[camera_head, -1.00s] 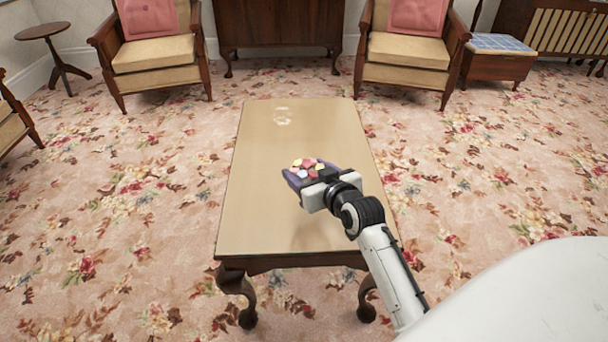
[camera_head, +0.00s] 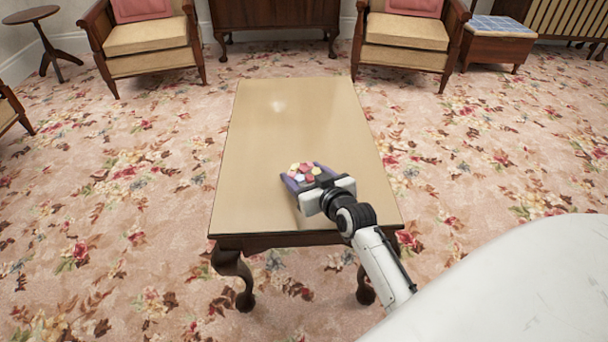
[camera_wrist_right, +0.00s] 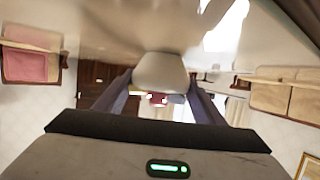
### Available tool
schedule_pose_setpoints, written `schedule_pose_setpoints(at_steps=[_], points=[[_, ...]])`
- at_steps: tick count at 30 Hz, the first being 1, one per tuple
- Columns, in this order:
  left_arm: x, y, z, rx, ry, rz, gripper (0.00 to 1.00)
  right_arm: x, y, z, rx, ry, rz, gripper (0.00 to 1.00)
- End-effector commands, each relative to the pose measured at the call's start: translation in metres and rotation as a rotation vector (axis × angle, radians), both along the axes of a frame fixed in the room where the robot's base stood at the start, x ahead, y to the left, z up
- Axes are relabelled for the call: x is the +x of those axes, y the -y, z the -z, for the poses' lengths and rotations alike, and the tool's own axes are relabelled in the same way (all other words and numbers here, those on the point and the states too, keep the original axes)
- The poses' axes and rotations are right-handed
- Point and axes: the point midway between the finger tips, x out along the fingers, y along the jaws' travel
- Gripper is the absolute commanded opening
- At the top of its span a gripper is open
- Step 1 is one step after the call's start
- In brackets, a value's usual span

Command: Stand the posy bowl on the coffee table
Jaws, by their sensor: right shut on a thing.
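The posy bowl (camera_wrist_right: 160,72) is a pale rounded bowl filled with small pink, red, yellow and white flowers. In the head view its flowers (camera_head: 303,172) show between the purple fingers of my right gripper (camera_head: 306,177), which hide most of the bowl. In the wrist view the picture is upside down, and the right gripper (camera_wrist_right: 160,98) is shut on the bowl from both sides. The bowl is over the near right part of the coffee table (camera_head: 255,160), close to its top. I cannot tell whether its base touches. My left gripper is not in view.
The tabletop is otherwise bare, with free room beyond and left of the bowl. Two armchairs (camera_head: 147,38) (camera_head: 408,45), a dark cabinet (camera_head: 272,18) and a small round side table (camera_head: 32,15) stand farther back on the floral carpet (camera_head: 120,200).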

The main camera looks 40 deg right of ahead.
Motion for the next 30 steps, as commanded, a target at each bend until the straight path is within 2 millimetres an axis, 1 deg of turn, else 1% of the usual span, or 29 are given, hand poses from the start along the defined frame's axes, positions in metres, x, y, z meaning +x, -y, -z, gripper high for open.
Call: schedule_pose_setpoints(at_steps=[1, 3, 4, 11, 14, 15, 17, 20, 27, 30], points=[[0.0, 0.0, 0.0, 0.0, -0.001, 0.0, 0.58, 0.0, 0.0, 0.002, -0.001, -0.001, 0.0, 0.67], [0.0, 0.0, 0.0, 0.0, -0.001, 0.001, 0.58, 0.0, 0.0, 0.001, 0.0, -0.001, 0.0, 0.78], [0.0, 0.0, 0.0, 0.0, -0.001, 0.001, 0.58, 0.0, 0.0, 0.001, 0.0, -0.001, 0.0, 0.82], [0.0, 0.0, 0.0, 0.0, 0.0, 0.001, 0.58, 0.0, 0.0, 0.001, 0.0, -0.001, 0.0, 0.82], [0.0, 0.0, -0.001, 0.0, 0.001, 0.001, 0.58, 0.0, 0.0, -0.002, 0.0, 0.0, 0.0, 0.82], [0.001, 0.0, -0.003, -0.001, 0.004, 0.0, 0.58, -0.003, 0.0, -0.003, 0.0, -0.001, 0.0, 0.82], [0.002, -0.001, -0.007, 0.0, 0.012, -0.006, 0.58, -0.01, -0.001, -0.005, 0.0, -0.003, 0.0, 0.82], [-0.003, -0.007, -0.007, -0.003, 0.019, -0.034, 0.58, -0.026, -0.004, -0.013, 0.0, -0.003, 0.0, 0.82], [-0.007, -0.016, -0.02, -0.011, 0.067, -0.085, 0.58, -0.075, -0.012, -0.031, 0.0, -0.004, 0.0, 0.82], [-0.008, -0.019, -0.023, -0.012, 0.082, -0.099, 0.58, -0.091, -0.015, -0.037, 0.0, -0.003, 0.0, 0.82]])
